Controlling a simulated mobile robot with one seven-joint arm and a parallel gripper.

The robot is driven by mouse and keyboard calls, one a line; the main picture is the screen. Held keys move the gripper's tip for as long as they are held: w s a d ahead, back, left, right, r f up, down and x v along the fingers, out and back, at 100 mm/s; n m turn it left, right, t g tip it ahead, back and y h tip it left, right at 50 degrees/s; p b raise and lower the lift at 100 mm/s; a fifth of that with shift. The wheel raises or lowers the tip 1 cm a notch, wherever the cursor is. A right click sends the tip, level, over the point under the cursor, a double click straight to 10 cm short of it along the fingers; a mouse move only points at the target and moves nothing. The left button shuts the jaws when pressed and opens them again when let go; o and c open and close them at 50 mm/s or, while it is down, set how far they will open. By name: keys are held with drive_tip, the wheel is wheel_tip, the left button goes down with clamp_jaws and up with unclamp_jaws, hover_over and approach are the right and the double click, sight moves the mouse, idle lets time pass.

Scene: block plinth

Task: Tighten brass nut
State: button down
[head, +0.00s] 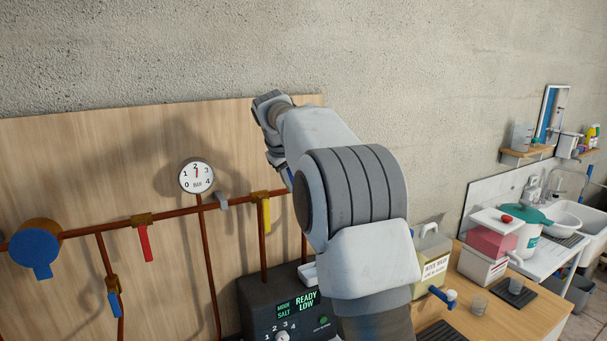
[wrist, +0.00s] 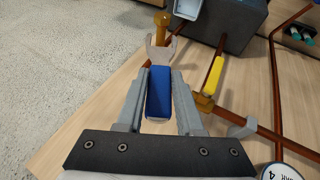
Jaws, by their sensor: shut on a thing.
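In the wrist view my gripper (wrist: 160,74) is shut on the blue handle of a spanner (wrist: 159,92), one finger on each side. The spanner's grey open-ended jaw points away from my gripper. A brass nut (wrist: 161,19) with a brass stem shows at the open end of the jaw. The stem lines up between the prongs, but I cannot tell whether the jaw is seated around it. In the head view my arm hides most of my gripper, the spanner and the nut.
Copper pipes (head: 172,213) run across the wooden board (head: 80,150), with a yellow lever (head: 266,214), a red lever (head: 145,243) and a pressure gauge (head: 196,177). A dark control box (head: 262,300) stands below. A worktop with a jug (head: 433,250) is at the right.

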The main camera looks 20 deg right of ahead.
drive_tip(key=s+a+f+n+t+h+b, duration=0.1)
drive_tip(key=a+f+h+b, duration=0.4)
drive_tip(key=b, duration=0.5)
drive_tip(key=s+a+f+n+t+h+b, duration=0.1)
drive_tip(key=a+f+t+h+b, duration=0.2)
drive_tip(key=f+b, duration=0.6)
drive_tip(key=w+d+g+b, duration=0.1)
drive_tip(key=d+b, duration=0.2)
drive_tip(key=d, duration=0.3)
drive_tip(key=shift+w+h, duration=0.35)
drive_tip(key=shift+h, duration=0.05)
idle(0.4)
drive_tip(key=shift+r, duration=0.1)
drive_tip(key=shift+w+d+r+m+g+y, duration=0.15)
drive_tip(key=shift+d+r+g+y, duration=0.25)
drive_tip(key=shift+r+y, duration=0.45)
drive_tip(key=shift+d+r+m+g+y, duration=0.3)
drive_tip(key=shift+d+r+y, duration=0.35)
drive_tip(key=shift+y, duration=0.3)
drive_tip(key=shift+w+d+r+m+g+y, duration=0.15)
drive_tip(key=shift+d+r+g+y, duration=0.25)
drive_tip(key=shift+r+y, duration=0.5)
drive_tip(key=shift+a+r, duration=0.1)
drive_tip(key=shift+a, duration=0.05)
drive_tip(key=shift+s+a+r+p, duration=0.25)
drive_tip(key=shift+a+r+p, duration=0.75)
drive_tip(key=shift+p, duration=0.15)
drive_tip(key=shift+s+a+r+p, duration=0.2)
drive_tip(key=shift+a+r+p, duration=0.8)
drive_tip(key=shift+p, duration=0.1)
